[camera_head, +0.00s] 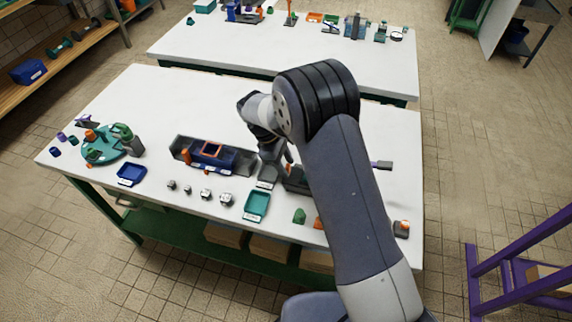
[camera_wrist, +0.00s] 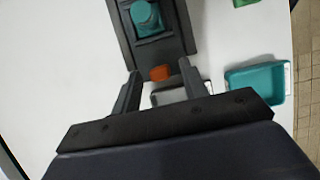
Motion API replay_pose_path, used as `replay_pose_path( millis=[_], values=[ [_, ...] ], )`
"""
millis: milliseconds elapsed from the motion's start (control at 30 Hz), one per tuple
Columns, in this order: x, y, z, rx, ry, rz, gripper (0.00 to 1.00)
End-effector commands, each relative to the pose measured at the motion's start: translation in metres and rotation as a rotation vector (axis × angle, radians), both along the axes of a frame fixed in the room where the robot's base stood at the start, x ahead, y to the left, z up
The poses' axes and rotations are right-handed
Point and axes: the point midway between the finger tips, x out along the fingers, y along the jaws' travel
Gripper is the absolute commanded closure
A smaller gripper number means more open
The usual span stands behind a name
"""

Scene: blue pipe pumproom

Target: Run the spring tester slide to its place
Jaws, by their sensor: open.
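A dark grey channel-like fixture (camera_wrist: 124,28), which looks like the spring tester, lies on the white table. A teal block with a round top (camera_wrist: 146,17), apparently its slide, sits inside the channel. An orange block (camera_wrist: 160,73) is at the channel's near end. In the head view, the fixture (camera_head: 295,182) is largely hidden behind my arm, and the teal block cannot be seen. My gripper (camera_wrist: 160,78) is open. Its fingers are spread on either side of the orange block in the wrist view, with the teal block farther ahead. Contact cannot be told.
A grey tray (camera_head: 268,172) and a teal tray (camera_head: 257,206) are close to my gripper. A blue fixture with an orange frame (camera_head: 210,154) is to the left. Several small weights (camera_head: 206,194) line the front. A green block (camera_head: 299,216) is right of the teal tray.

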Motion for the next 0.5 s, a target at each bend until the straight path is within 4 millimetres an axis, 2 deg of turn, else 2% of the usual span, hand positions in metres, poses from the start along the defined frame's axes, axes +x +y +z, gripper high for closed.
replay_pose_path(
  millis=[300,500],
  values=[
    [0.005,0.025,0.057,0.003,-0.005,0.002,0.58],
    [0.007,0.036,0.083,0.002,-0.003,0.002,0.58]
  ],
)
